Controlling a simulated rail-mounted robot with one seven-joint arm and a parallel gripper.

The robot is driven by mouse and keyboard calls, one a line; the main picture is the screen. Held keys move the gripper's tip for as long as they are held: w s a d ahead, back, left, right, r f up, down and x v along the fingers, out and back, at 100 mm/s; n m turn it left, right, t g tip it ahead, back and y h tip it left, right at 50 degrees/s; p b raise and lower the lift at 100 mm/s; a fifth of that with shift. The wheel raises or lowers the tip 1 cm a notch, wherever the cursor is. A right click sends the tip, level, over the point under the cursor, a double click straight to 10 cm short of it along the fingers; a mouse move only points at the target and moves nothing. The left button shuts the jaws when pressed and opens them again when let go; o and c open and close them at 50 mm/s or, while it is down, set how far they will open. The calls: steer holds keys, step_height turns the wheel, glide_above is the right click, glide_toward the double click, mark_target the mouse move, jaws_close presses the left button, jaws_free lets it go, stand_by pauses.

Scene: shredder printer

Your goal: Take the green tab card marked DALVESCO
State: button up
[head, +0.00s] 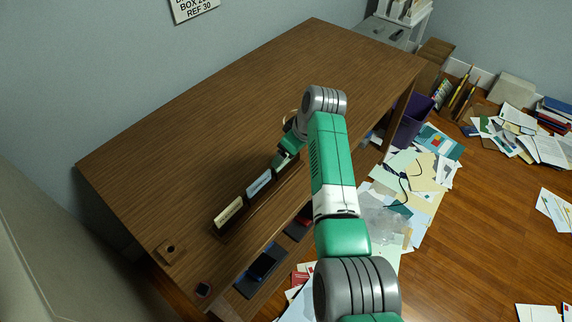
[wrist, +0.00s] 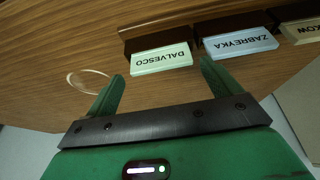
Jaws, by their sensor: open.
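The pale green tab card marked DALVESCO (wrist: 161,59) stands in a dark wooden holder (wrist: 161,41) in the wrist view, its lettering upside down. My gripper (wrist: 160,70) is open, with one finger on each side of the card's ends. The card's front edge lies between the fingertips, and whether they touch it is not clear. In the head view my gripper (head: 285,155) is over the far end of the card row and largely hides the green card.
A light blue card marked ZABREYKA (wrist: 236,42) stands beside it, then a cream card (wrist: 301,30). The row sits near the wooden desk's (head: 240,110) front edge. A pale ring (wrist: 88,81) lies left of the fingers. Papers (head: 400,200) litter the floor.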

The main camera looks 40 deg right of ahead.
mark_target(286, 161)
steer(key=x, duration=0.3)
steer(key=shift+s+b, duration=0.1)
steer(key=shift+b, duration=0.25)
steer(key=shift+r, duration=0.1)
steer(key=shift+c, duration=0.2)
steer(key=c, duration=0.7)
steer(key=shift+r, duration=0.1)
